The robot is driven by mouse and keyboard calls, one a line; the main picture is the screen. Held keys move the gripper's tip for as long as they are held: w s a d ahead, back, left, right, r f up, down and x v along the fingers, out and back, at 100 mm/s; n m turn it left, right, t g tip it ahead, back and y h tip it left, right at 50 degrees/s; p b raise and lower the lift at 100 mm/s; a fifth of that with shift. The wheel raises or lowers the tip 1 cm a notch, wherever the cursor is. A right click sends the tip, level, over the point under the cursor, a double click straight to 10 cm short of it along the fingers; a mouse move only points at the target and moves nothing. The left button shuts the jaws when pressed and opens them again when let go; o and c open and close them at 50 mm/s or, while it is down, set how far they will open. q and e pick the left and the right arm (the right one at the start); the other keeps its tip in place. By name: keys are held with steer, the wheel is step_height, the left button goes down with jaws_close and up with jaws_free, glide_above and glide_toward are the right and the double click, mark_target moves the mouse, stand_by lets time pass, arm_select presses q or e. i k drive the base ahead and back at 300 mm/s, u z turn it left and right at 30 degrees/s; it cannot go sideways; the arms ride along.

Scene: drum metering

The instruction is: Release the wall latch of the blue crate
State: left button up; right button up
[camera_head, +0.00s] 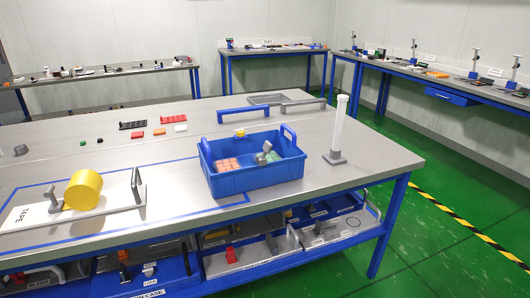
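The blue crate (260,183) stands upright on the grey workbench, right of the middle. Pink and green blocks (228,164) lie in it at the left, and more orange-pink blocks lie at the right. A grey piece (266,153) stands up inside near the back right. A small yellow piece (239,132) sits at the crate's back rim; I cannot tell whether it is the wall latch. A blue handle (289,133) rises at the right end. Neither of my grippers is in view.
A yellow tape roll (83,190) on a white board stands at the left. A white post (338,128) on a grey base stands right of the crate. A blue bar handle (243,114) lies behind it. Open trays (255,251) fill the shelf below.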

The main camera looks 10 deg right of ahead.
mark_target(267, 147)
steer(key=u, duration=0.8)
steer(key=i, duration=1.05)
steer(key=z, duration=0.65)
